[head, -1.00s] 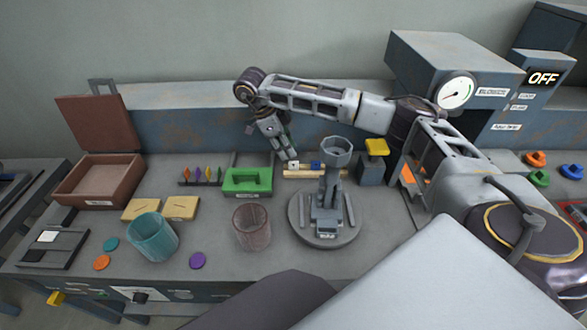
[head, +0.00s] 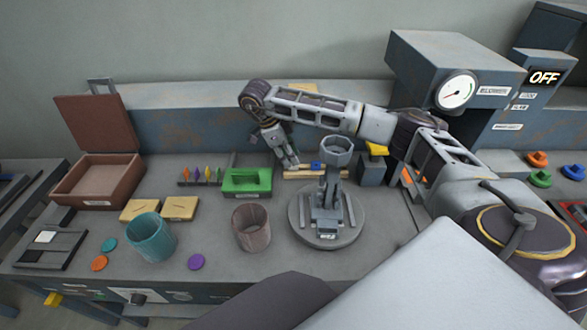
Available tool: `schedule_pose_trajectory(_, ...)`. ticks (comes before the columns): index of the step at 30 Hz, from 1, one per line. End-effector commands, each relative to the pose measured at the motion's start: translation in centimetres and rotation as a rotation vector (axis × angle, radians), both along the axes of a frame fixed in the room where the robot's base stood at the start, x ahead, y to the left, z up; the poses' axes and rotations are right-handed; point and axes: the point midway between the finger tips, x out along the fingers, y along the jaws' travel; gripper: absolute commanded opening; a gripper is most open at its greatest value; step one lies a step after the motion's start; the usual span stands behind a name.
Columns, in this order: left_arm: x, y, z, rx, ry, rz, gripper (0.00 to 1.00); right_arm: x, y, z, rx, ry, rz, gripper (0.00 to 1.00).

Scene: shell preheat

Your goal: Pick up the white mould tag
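My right gripper (head: 291,164) points down at the left part of a low wooden rack (head: 300,176). Its fingers are close together and small in the picture, so I cannot tell whether they are shut on anything. A blue tag (head: 316,165) sits on the rack just right of the fingertips. The white tag beside it is mostly or wholly hidden by the fingers. My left gripper is not in view.
A green block (head: 247,182) stands left of the rack, and a grey round stand (head: 326,235) is in front of it. A yellow-topped post (head: 375,152) is to the right. A teal cup (head: 150,238) and a brownish cup (head: 251,229) stand nearer the front.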

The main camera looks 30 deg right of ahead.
Motion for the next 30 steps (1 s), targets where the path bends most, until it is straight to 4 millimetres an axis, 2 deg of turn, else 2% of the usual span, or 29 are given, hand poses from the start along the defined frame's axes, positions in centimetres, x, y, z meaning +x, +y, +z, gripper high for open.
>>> schedule_pose_trajectory(3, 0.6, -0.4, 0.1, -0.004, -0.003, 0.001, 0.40, -0.3, -0.3, -1.1, 0.001, 0.002, 0.000, 0.32)
schedule_pose_trajectory(9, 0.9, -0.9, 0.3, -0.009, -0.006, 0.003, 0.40, -0.5, -0.6, -2.0, -0.001, 0.001, 0.000, 0.32)
schedule_pose_trajectory(24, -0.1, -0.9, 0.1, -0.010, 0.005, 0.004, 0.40, -0.5, -0.7, -2.0, -0.001, 0.001, 0.000, 0.32)
schedule_pose_trajectory(30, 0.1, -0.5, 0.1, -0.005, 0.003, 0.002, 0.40, -0.5, -0.7, -2.0, -0.001, 0.001, 0.000, 0.08)
